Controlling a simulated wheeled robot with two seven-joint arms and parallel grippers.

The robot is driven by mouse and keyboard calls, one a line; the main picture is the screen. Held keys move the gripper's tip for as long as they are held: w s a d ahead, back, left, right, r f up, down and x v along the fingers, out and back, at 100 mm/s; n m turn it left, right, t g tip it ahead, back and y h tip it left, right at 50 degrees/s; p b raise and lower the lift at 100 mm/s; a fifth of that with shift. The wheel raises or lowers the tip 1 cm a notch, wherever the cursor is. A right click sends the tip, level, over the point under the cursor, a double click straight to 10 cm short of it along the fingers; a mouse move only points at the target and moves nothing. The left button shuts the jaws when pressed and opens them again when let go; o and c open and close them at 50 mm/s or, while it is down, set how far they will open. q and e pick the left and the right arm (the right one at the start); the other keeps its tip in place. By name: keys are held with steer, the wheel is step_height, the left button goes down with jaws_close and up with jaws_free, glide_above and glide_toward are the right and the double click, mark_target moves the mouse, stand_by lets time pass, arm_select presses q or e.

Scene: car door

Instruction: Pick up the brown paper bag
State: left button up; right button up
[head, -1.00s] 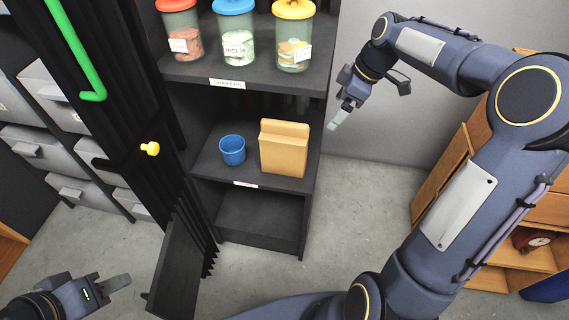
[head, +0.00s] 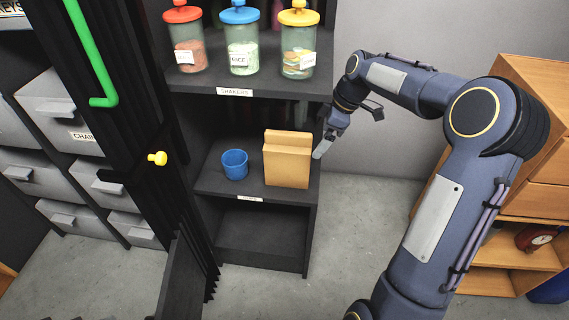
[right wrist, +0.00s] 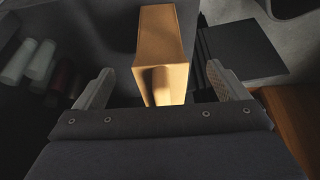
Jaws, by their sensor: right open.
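The brown paper bag (head: 287,160) stands upright on the middle shelf of the dark cabinet, near its right end. My right gripper (head: 322,148) is just right of the bag in the head view. In the right wrist view the bag (right wrist: 163,50) appears ahead, between the two spread fingers of the right gripper (right wrist: 160,88). The fingers are open, and I see no clear contact with the bag. My left gripper is out of the head view.
A blue cup (head: 235,164) stands left of the bag on the same shelf (head: 225,187). Jars with red, blue (head: 240,45) and yellow lids stand on the shelf above. A black folding door with a yellow knob (head: 157,158) is at the left. A wooden cabinet (head: 520,120) is at the right.

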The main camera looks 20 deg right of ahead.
mark_target(310, 148)
steer(key=b+x, duration=0.2)
steer(key=x, duration=0.4)
steer(key=shift+w+a+r, duration=0.15)
steer(key=shift+w, duration=0.05)
steer(key=c, duration=1.3)
